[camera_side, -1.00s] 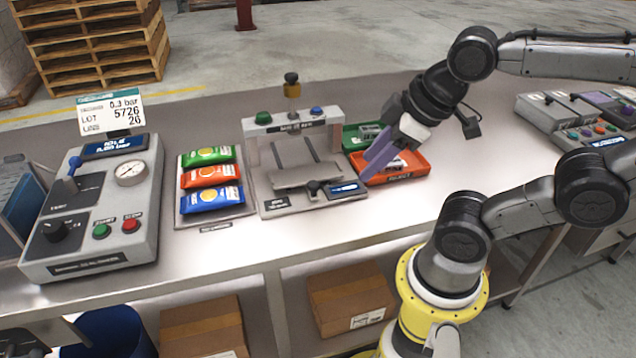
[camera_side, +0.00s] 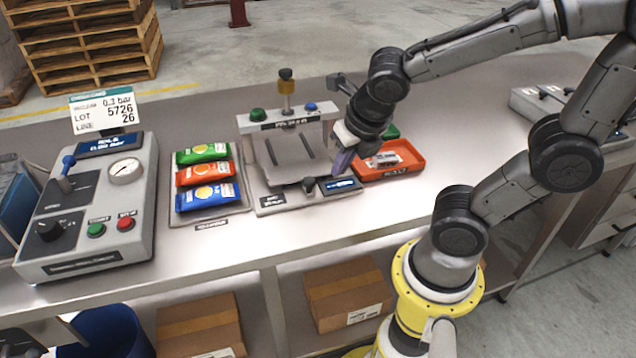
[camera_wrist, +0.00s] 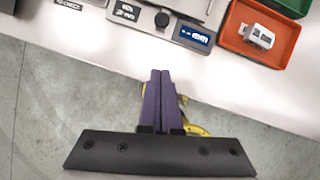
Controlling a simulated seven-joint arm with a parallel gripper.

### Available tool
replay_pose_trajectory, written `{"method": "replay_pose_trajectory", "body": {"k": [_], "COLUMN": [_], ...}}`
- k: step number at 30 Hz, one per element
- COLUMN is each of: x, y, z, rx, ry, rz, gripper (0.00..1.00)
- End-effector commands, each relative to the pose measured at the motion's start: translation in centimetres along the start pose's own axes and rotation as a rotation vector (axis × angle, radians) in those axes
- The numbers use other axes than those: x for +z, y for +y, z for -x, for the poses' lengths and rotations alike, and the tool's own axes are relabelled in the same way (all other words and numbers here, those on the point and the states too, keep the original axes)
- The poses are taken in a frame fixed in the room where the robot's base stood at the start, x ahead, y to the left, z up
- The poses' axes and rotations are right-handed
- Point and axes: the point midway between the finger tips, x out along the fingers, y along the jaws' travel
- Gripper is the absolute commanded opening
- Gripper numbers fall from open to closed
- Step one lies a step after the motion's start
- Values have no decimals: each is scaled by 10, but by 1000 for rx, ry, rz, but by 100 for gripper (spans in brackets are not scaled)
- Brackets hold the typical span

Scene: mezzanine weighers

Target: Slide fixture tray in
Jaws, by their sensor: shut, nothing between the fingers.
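The fixture tray (camera_side: 290,168) is a flat grey plate with dark rails, in the press station in the middle of the bench. A dark round knob (camera_side: 309,184) sits at its front; it also shows at the top of the wrist view (camera_wrist: 162,18). My gripper (camera_side: 342,162) has purple fingers and is at the station's right side, close to the small blue display. In the wrist view my gripper (camera_wrist: 160,72) is shut and empty, with its fingertips apart from the knob in the picture. How far the tray sits in is hard to tell.
An orange bin (camera_side: 405,165) with a small white item stands right of the station, with a green bin (camera_side: 391,132) behind it. A rack of colored packets (camera_side: 207,175) and a gauge console (camera_side: 95,205) are on the left. The bench front is clear.

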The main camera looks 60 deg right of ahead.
Motion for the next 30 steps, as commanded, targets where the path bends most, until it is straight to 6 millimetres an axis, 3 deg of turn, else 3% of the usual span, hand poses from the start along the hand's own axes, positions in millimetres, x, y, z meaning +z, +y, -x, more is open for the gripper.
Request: {"method": "replay_pose_trajectory", "body": {"k": [8,18,25,30], "x": [-6,-8,-8,16], "y": [2,1,1,1], "z": [-23,-83,-108,-117], "rx": [-16,-14,-12,-12], "ry": [30,32,29,26], "rz": [16,14,14,9], "gripper": [0,0,0,0]}}
